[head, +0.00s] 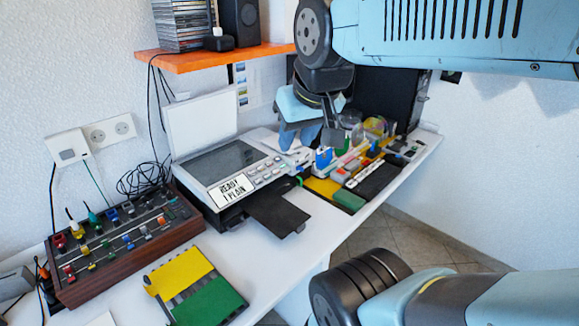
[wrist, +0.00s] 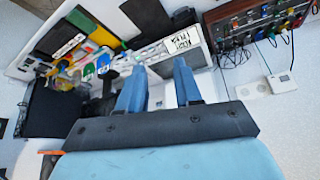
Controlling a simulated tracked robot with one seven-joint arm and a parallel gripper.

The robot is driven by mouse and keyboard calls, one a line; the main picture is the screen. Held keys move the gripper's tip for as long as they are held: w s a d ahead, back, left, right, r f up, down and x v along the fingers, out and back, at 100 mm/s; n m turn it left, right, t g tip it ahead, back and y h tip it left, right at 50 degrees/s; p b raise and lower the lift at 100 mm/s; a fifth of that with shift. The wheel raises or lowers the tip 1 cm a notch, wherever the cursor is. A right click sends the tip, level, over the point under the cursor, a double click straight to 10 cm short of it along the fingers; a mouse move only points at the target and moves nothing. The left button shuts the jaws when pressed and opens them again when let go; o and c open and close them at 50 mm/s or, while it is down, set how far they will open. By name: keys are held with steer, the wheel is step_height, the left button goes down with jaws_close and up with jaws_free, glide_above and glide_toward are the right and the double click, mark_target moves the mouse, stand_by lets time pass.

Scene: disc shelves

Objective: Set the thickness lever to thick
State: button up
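A printer (head: 235,172) with its lid raised stands on the white bench, and its front panel label (head: 231,188) reads "READY 1 PLAIN". The label also shows in the wrist view (wrist: 181,42). A dark tray (head: 277,212) sticks out of the printer's front. A small green part (head: 299,181) shows at the printer's right front corner; I cannot tell whether it is the thickness lever. My gripper (head: 297,140) is above the printer's right end, pointing down. In the wrist view its two blue fingers (wrist: 159,85) are apart with nothing held between them.
A brown box with several coloured levers (head: 125,245) stands left of the printer. Yellow and green folders (head: 194,288) lie in front. Crowded small items and a black keypad (head: 375,182) lie right of the printer. An orange shelf (head: 215,57) hangs above.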

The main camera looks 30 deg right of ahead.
mark_target(303, 171)
steer(key=shift+d, duration=0.1)
steer(key=w+d+f+m+g+y, duration=0.35)
steer(key=w+f+m+y, duration=0.65)
steer(key=w+f+m, duration=0.6)
steer(key=w+d+f+m+t+h, duration=0.1)
steer(key=d+f+m+t, duration=0.4)
steer(key=d+f, duration=0.1)
steer(key=w+d+f+m+t+h, duration=0.1)
steer(key=w+d+f+m+t, duration=0.1)
steer(key=d+f+m+t, duration=0.3)
steer(key=w+d+f+m+t+h, duration=0.2)
steer(key=d+f+m+t, duration=0.3)
steer(key=d+f, duration=0.3)
steer(key=shift+d+f+m, duration=0.2)
steer(key=shift+d+m, duration=0.1)
steer(key=shift+d, duration=0.5)
steer(key=shift+d+f+m, duration=0.15)
steer(key=shift+d+m, duration=0.15)
steer(key=shift+d, duration=0.5)
steer(key=x, duration=1.3)
steer(key=shift+w+a+f, duration=0.1)
steer(key=shift+w+a, duration=0.05)
steer(key=shift+w, duration=0.15)
jaws_close()
